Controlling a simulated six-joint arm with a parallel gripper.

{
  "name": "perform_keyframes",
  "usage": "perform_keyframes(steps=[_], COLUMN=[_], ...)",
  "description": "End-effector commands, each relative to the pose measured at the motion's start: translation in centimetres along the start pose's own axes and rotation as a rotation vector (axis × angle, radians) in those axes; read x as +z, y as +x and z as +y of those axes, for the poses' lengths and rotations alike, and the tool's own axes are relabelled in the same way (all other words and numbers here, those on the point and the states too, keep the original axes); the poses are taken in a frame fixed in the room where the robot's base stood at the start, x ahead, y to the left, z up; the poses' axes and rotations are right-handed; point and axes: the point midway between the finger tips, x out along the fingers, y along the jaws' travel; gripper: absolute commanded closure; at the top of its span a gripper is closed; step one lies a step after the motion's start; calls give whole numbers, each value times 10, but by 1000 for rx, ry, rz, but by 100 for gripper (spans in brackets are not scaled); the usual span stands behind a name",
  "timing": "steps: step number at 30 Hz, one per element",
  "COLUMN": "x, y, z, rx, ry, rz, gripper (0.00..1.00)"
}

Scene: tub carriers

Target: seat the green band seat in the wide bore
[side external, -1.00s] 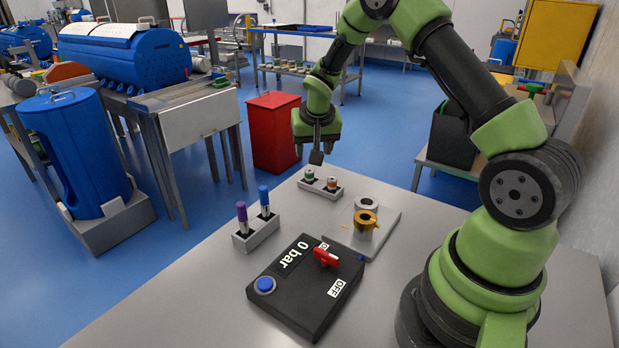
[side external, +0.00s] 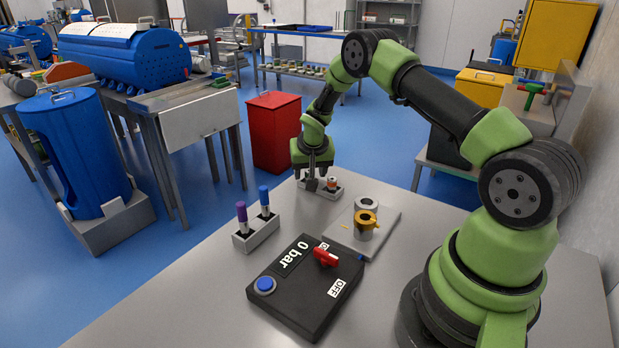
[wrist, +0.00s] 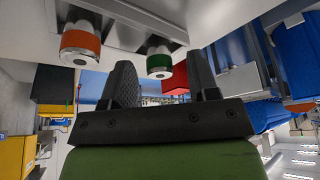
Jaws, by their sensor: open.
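My gripper (side external: 320,182) is open and low over the small grey rack at the table's far edge. In the wrist view, the green band seat (wrist: 158,63) shows between the two spread fingers (wrist: 162,72), and I see no clear grip on it. The gripper hides the green band seat in the side view. Two upright cylinders stand on a light plate (side external: 385,222): a grey one (side external: 367,203) behind and one with a yellow-orange collar (side external: 366,218) in front. I cannot tell which holds the wide bore.
An orange band seat (side external: 332,184) stands beside the gripper in the same rack; it also shows in the wrist view (wrist: 80,42). A holder (side external: 257,235) with purple and blue-topped pieces and a black box (side external: 305,285) with a red handle stand nearer.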

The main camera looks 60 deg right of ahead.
Motion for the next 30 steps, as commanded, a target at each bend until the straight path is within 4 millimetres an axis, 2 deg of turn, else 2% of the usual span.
perform_keyframes(steps=[1, 8, 16, 19, 30], x=[0, 0, -1, -4, -32], y=[0, 0, -2, -9, -76], z=[0, 0, 0, 0, 0], rx=[0, 0, 0, 0, -2], ry=[0, 0, 0, 2, 1], rz=[0, 0, 1, 2, 5], gripper=[46, 98, 100, 100, 100])
